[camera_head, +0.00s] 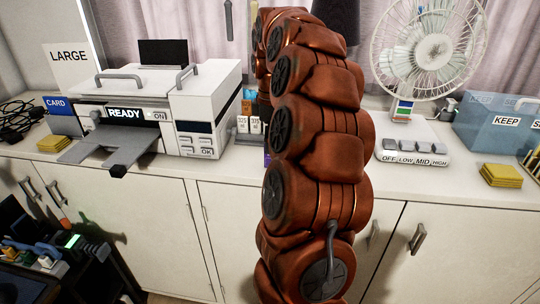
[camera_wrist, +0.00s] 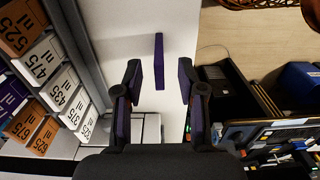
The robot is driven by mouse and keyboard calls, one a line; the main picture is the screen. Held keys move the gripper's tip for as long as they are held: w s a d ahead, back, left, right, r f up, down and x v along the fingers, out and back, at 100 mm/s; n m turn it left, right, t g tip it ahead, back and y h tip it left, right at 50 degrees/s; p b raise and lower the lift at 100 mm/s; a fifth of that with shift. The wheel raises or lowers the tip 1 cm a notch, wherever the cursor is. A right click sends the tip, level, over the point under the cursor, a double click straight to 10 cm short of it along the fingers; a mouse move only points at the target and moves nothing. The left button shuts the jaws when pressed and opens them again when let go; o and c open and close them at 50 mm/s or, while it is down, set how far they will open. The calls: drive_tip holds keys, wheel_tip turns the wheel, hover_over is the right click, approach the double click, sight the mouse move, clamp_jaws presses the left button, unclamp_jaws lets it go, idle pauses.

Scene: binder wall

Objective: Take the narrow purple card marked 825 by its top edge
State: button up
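A narrow purple card (camera_wrist: 159,62) shows in the wrist view, seen almost edge-on, so no number can be read on it. My gripper (camera_wrist: 159,78) is open in the wrist view. The card's lower end appears between the two fingertips, with a gap on each side; I cannot tell its depth. The pads inside the fingers also look purple. In the head view a small purple patch (camera_head: 267,158) shows at the counter's front edge, mostly hidden by my arm. My gripper is hidden behind my arm there.
White and orange numbered binders (camera_wrist: 45,60) stand close on the left in the wrist view. The head view shows a printer (camera_head: 205,95), a fan (camera_head: 430,48), a switch strip (camera_head: 412,153) and a blue bin (camera_head: 495,122) on the counter (camera_head: 440,178). A dark cart (camera_head: 100,262) stands at lower left.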

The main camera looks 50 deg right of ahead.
drive_tip(key=shift+w+a+f+p, duration=0.1)
drive_tip(key=shift+f+p, duration=0.45)
drive_tip(key=shift+f, duration=1.75)
clamp_jaws()
